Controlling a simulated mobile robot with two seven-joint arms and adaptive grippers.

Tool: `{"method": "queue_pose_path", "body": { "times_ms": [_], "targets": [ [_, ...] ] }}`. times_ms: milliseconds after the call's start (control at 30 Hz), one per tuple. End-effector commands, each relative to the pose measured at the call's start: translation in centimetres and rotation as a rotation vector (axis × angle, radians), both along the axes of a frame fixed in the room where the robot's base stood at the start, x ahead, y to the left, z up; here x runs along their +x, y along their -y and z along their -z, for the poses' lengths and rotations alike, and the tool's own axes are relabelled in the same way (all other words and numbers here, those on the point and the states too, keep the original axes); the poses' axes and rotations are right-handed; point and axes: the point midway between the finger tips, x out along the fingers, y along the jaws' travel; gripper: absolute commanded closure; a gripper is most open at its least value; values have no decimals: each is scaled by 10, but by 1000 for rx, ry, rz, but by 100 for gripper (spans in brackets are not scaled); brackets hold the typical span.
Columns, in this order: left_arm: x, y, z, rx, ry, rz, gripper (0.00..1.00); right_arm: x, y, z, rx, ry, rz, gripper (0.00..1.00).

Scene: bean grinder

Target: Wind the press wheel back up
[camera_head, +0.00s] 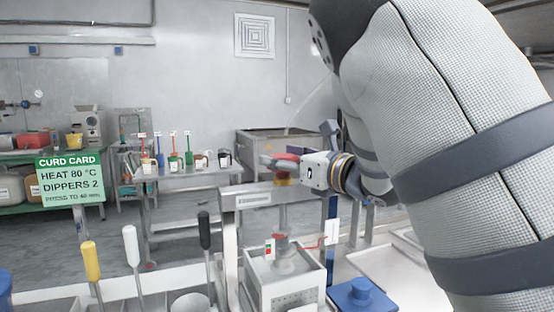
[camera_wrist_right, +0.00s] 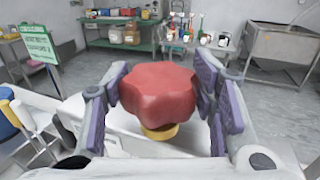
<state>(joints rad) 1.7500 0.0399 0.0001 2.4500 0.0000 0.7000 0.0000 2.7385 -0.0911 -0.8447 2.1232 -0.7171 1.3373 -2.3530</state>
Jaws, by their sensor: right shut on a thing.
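The press wheel is a red lobed knob (camera_wrist_right: 158,92) on a yellow collar (camera_wrist_right: 160,132). In the head view only a bit of the red wheel (camera_head: 284,158) shows, at the top of the press frame (camera_head: 265,198). My right gripper (camera_head: 280,166) is at the wheel, and in the right wrist view its purple-padded fingers (camera_wrist_right: 162,98) stand on both sides of the knob, shut on it. Below, the press screw and plate (camera_head: 284,262) stand over a white box mould (camera_head: 285,290). A small red-green marker (camera_head: 268,249) is beside the screw. My left gripper is not in view.
A green curd card (camera_head: 70,182) stands at the left. Yellow (camera_head: 91,261), white (camera_head: 131,246) and black (camera_head: 204,230) handles rise in front of the press's left side. A blue lidded item (camera_head: 361,293) sits right of the mould. Benches (camera_head: 180,176) stand farther back.

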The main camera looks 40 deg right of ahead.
Motion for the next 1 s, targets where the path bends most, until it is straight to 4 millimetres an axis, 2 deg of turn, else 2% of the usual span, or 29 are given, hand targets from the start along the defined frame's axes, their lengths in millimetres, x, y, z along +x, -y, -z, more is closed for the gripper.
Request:
{"method": "queue_pose_path", "body": {
  "times_ms": [1000],
  "targets": [
    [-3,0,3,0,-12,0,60,0,1,1,0,1,-931,76]
  ]
}}
